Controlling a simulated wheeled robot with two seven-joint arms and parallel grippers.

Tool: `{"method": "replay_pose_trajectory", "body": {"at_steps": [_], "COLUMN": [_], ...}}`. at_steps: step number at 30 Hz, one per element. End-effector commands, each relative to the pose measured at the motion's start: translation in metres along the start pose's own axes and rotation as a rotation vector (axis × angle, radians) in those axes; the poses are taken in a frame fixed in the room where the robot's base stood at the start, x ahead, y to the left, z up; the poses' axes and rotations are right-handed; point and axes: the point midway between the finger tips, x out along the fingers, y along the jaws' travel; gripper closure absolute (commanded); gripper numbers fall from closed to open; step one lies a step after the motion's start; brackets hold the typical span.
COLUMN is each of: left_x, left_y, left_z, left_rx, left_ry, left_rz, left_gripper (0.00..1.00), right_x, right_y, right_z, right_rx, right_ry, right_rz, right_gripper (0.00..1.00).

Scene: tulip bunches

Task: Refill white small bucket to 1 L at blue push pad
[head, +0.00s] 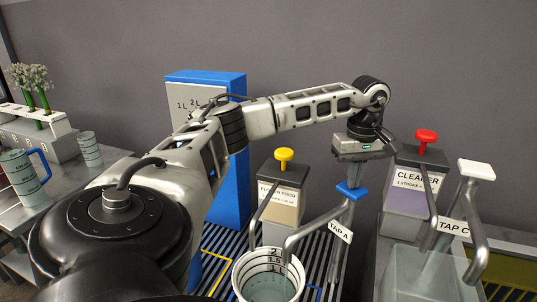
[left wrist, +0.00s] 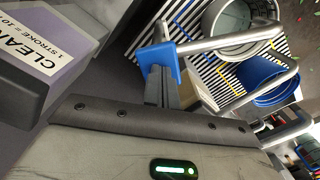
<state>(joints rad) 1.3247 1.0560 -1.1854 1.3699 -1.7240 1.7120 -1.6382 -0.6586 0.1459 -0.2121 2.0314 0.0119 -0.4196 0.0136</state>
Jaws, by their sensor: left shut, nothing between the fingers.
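The white small bucket (head: 243,277) stands upright on the striped grate below the spout of tap A. It has dark level marks inside and some greyish liquid; I cannot read the level exactly. It also shows in the left wrist view (left wrist: 214,45). The blue push pad (head: 352,190) sits on top of the tap A post, and it shows in the left wrist view (left wrist: 160,62). My left gripper (head: 353,179) points down, shut and empty, with its fingertips at the pad; I cannot tell whether they press it. My right gripper is out of view.
A yellow-topped flower food dispenser (head: 281,190) stands behind tap A. A red-topped cleaner dispenser (head: 412,190) and tap C with a white pad (head: 477,170) are right. A blue bucket (left wrist: 270,88) stands near the white one. A jug (head: 22,178) is on the left bench.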

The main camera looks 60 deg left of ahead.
Motion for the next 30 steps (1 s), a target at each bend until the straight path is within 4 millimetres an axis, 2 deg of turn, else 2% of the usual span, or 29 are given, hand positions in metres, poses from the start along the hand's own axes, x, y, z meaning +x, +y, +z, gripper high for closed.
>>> {"method": "replay_pose_trajectory", "body": {"at_steps": [1, 2, 12, 15, 30], "left_x": [-0.002, -0.005, -0.053, -0.062, -0.061], "left_y": [-0.001, -0.001, 0.0, 0.0, 0.0], "left_z": [0.0, 0.0, 0.0, 0.0, 0.0], "left_rx": [0.0, 0.0, 0.0, 0.0, 0.0], "left_ry": [-0.001, -0.001, -0.001, -0.001, 0.0], "left_rz": [-0.003, -0.003, -0.001, -0.002, 0.0], "left_gripper": [1.0, 1.0, 1.0, 1.0, 1.0], "right_x": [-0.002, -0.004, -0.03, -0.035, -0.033], "right_y": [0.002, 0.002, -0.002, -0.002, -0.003], "right_z": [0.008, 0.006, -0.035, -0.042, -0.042], "right_rx": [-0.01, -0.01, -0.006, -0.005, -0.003], "right_ry": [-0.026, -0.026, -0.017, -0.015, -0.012], "right_rz": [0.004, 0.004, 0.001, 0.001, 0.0], "right_gripper": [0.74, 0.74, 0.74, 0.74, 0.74]}}
